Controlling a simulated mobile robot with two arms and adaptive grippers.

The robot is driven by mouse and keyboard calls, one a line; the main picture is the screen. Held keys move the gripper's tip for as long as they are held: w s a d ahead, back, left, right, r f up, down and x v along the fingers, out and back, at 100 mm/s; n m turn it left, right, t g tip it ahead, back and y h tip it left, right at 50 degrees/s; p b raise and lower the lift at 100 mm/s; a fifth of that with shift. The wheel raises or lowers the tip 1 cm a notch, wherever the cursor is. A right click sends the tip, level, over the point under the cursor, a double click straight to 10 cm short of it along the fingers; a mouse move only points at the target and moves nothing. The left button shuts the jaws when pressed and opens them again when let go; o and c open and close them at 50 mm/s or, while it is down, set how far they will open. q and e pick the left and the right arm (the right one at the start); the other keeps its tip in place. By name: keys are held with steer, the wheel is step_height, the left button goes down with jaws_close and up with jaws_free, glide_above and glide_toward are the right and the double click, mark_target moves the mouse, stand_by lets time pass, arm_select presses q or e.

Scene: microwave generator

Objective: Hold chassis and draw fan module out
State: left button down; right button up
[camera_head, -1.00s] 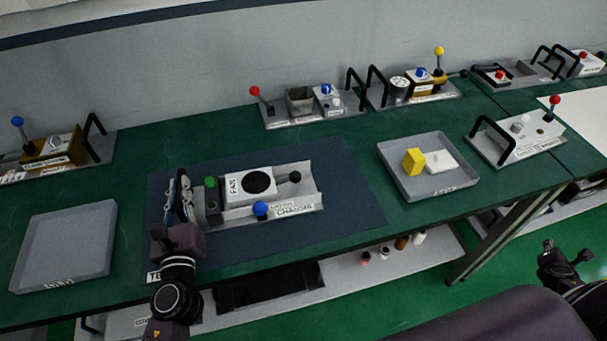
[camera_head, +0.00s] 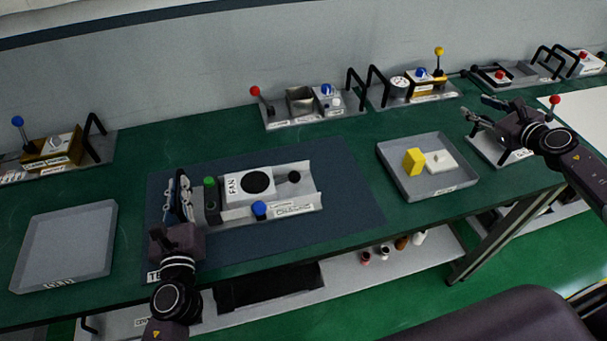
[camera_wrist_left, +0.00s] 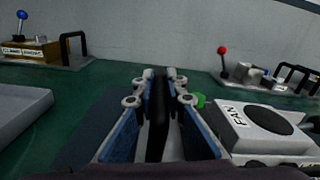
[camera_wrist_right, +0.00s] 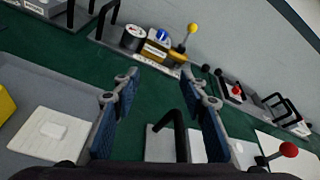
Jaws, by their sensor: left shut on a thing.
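The grey chassis (camera_head: 290,208) sits on a dark blue mat, with a blue ball knob (camera_head: 260,209) at its front and a green knob near its left end. The white fan module (camera_head: 238,187), labelled FAN with a black round disc, lies in the chassis; a black knob (camera_head: 294,177) is at its right. My left gripper (camera_head: 181,196) is at the chassis's left end. In the left wrist view its fingers (camera_wrist_left: 158,115) are shut on a black upright handle (camera_wrist_left: 157,100). My right gripper (camera_head: 483,110) is open and empty, raised over the back right of the table.
A grey tray (camera_head: 447,187) with a yellow block (camera_head: 413,161) and a white piece (camera_head: 440,161) stands right of the mat. An empty tray (camera_head: 65,247) stands at left. Several fixtures with levers and black handles line the back. The mat right of the chassis is clear.

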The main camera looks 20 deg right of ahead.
steer(key=a+f+n+g+y, duration=0.1)
steer(key=a+y, duration=0.1)
steer(key=a, duration=0.5)
steer(key=a+f+n+g+y, duration=0.1)
steer(key=a+f+n+y, duration=0.1)
steer(key=a, duration=0.5)
steer(key=a+f+n+g+y, duration=0.1)
steer(key=a+n+y, duration=0.1)
steer(key=a+y, duration=0.2)
steer(key=shift+a+f, duration=0.2)
steer(key=shift+a, duration=0.6)
steer(key=shift+a+f, duration=0.2)
steer(key=shift+a, duration=0.6)
steer(key=s+a+r+n+g+y, duration=0.1)
steer(key=s+a+n+g+y, duration=0.25)
steer(key=a, duration=0.55)
steer(key=s+a+n+g+y, duration=0.3)
steer(key=a+n+g, duration=0.1)
steer(key=a, duration=0.6)
steer(key=shift+h, duration=0.25)
steer(key=x, duration=1.1)
steer(key=shift+w+a, duration=0.1)
steer(key=shift+a, duration=0.2)
jaws_close()
steer(key=shift+d+f, duration=0.1)
